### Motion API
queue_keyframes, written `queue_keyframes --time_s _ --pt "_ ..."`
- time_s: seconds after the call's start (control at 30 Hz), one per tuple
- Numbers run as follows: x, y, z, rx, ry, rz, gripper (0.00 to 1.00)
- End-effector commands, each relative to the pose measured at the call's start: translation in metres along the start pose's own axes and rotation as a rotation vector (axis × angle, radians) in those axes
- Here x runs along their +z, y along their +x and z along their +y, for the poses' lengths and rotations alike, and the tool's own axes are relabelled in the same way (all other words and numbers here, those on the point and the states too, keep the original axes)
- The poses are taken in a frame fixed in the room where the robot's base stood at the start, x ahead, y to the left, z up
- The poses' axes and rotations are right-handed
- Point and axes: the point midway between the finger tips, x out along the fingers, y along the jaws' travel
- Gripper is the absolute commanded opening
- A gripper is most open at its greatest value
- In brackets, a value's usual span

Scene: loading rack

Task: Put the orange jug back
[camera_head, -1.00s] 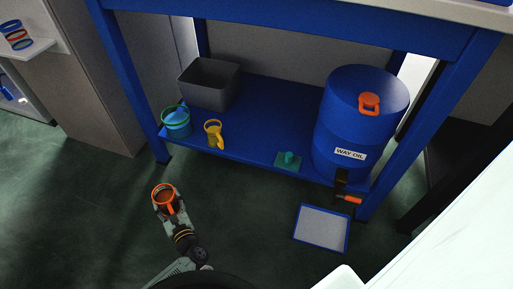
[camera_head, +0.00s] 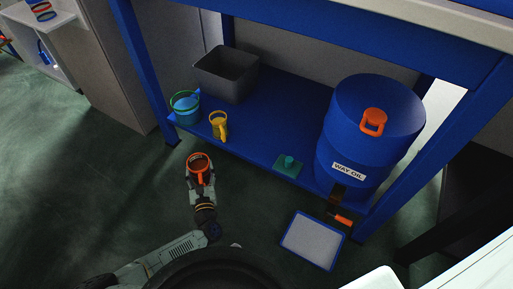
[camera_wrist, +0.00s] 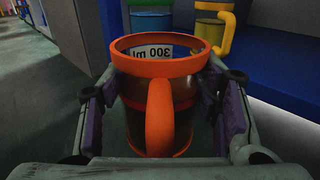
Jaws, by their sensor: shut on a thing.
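The orange jug (camera_head: 200,160) has an orange rim and handle and a dark see-through body. It is upright in my gripper (camera_head: 199,178), out over the floor in front of the blue shelf (camera_head: 255,145). In the wrist view the jug (camera_wrist: 158,68) sits between the two finger pads of my gripper (camera_wrist: 160,115), its handle facing the camera. A "300 ml" label shows through its far wall. A yellow jug (camera_head: 219,126) stands at the shelf's front edge, just beyond my gripper. A bucket with a green rim and blue contents (camera_head: 185,107) stands left of it.
A grey bin (camera_head: 226,80) stands behind the yellow jug. A green block (camera_head: 288,165) and a blue "WAY OIL" drum (camera_head: 366,130) with a tap sit further right on the shelf. A tray (camera_head: 313,241) lies on the floor. At upper left, a white shelf (camera_head: 52,22) holds coloured rings.

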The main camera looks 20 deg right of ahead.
Motion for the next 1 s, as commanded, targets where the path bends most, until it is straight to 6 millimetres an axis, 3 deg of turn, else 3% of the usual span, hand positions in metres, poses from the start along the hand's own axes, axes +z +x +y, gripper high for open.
queue_keyframes --time_s 0.03,0.2,0.4,0.7,1.0 --pt "0.015 0.002 -0.005 -0.063 0.005 -0.005 0.1" --pt "0.057 -0.005 -0.042 -0.34 0.01 -0.003 0.1" --pt "0.082 -0.03 -0.076 -0.605 0.007 0.0 0.1" --pt "0.09 -0.049 -0.096 -0.759 0.001 -0.002 0.1" --pt "0.085 -0.006 -0.134 -0.764 -0.002 -0.003 0.1"
